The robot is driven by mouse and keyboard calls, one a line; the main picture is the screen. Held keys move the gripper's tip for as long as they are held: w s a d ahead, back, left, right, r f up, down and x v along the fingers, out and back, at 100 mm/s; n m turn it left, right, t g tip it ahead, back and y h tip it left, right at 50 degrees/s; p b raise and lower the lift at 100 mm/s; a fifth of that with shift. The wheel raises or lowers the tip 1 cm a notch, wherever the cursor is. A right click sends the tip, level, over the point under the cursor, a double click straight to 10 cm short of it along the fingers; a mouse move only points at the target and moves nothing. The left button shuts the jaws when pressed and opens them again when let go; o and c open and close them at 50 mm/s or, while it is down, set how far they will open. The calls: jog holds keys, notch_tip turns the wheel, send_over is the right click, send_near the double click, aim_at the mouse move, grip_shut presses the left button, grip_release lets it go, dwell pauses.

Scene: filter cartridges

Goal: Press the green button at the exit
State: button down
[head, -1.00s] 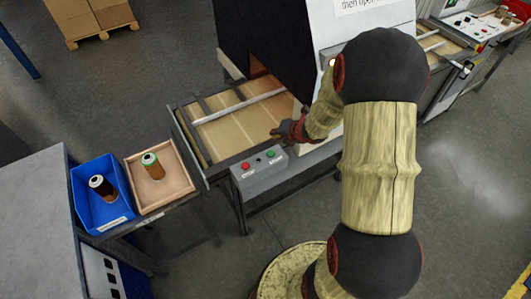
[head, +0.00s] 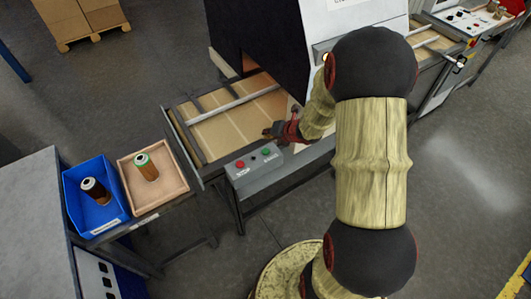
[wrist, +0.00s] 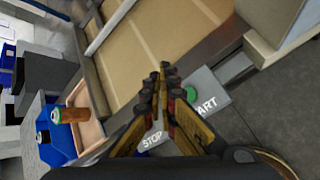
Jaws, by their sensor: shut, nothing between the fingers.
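The green button (head: 266,152) sits on the right side of the top of a small grey control box (head: 252,178) at the exit end of the conveyor. My gripper (head: 268,132) is shut and empty, just beyond the box and above the conveyor edge. In the wrist view my gripper (wrist: 163,68) points past the box, and the green button (wrist: 190,94) shows right of the fingers, beside the START lettering. The fingers are apart from the button. The red button is hidden there.
The conveyor bed (head: 225,125) with metal rails lies behind the box, under a large machine housing (head: 300,40). To the left, a blue bin (head: 103,218) and a wooden tray (head: 170,192) each hold a cartridge. A grey bench (head: 35,215) stands at far left.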

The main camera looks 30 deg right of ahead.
jog(key=b, duration=0.3)
send_over(267, 150)
notch_tip(267, 150, down, 5)
jog(key=shift+d+f, duration=0.1)
jog(key=shift+f+b, duration=0.7)
jog(key=shift+b, duration=0.25)
jog(key=shift+f, duration=0.1)
dwell(0.3)
jog(key=shift+f+b, duration=0.3)
jog(key=shift+b, duration=0.25)
jog(key=shift+s+f+b, duration=0.1)
jog(key=shift+f+b, duration=0.35)
jog(key=shift+b, duration=0.05)
dwell(0.6)
jog(key=shift+r, duration=0.15)
jog(key=shift+r+p, duration=0.6)
jog(key=shift+r, duration=0.15)
